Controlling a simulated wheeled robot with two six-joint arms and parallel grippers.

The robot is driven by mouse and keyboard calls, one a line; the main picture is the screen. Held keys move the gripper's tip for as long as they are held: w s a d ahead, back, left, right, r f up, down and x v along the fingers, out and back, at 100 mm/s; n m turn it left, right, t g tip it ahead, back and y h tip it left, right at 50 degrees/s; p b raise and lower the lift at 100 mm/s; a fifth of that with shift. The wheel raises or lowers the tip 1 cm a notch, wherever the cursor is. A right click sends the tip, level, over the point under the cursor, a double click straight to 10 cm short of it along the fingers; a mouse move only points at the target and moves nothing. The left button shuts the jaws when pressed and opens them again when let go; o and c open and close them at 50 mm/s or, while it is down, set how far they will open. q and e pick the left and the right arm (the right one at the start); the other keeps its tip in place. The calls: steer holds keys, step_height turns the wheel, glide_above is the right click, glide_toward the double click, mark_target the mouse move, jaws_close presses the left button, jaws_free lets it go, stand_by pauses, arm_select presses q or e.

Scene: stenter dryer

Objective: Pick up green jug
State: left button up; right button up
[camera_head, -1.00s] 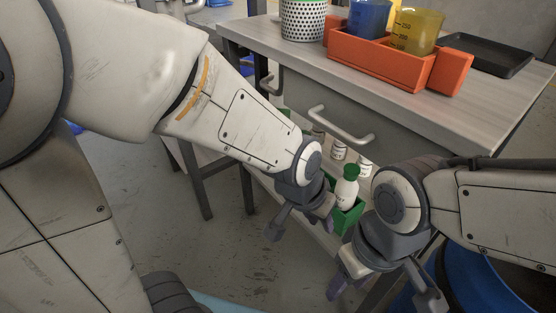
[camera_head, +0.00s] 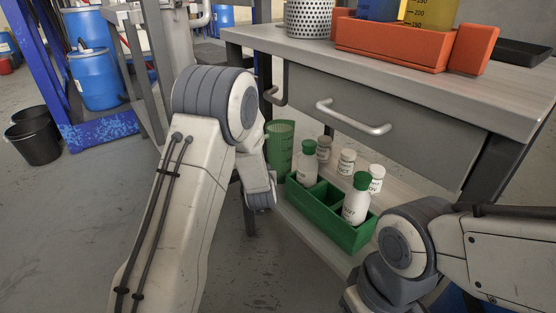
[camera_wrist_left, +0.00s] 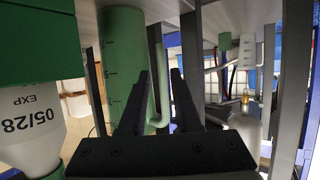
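The green jug (camera_head: 280,146) stands on the lower shelf of the table, at its left end, partly hidden by my left arm. In the left wrist view the jug (camera_wrist_left: 121,60) is tall with measuring marks, its handle on the right. My left gripper (camera_wrist_left: 158,85) is open there; the handle shows between its fingers and the left finger overlaps the jug's body. Contact cannot be told. In the head view my left fingers are hidden behind the arm. My right gripper is largely cut off at the bottom; only its wrist part shows clearly.
A green crate (camera_head: 310,208) with white green-capped bottles (camera_head: 357,200) stands right of the jug. Small white bottles (camera_head: 346,163) are behind it. The drawer handle (camera_head: 352,120) juts out above. An orange caddy (camera_head: 390,43) stands on the tabletop.

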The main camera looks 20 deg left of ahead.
arm_select(q)
steer(key=b+x, duration=0.1)
steer(key=x, duration=0.1)
steer(key=b+x, duration=0.2)
steer(key=x, duration=0.1)
steer(key=shift+s+a+f, duration=0.15)
steer(key=shift+s+f, duration=0.05)
steer(key=shift+f, duration=0.2)
steer(key=shift+w+a+b, duration=0.1)
steer(key=shift+w+b, duration=0.2)
steer(key=shift+w, duration=0.1)
jaws_close()
steer(key=shift+r, duration=0.1)
stand_by(0.6)
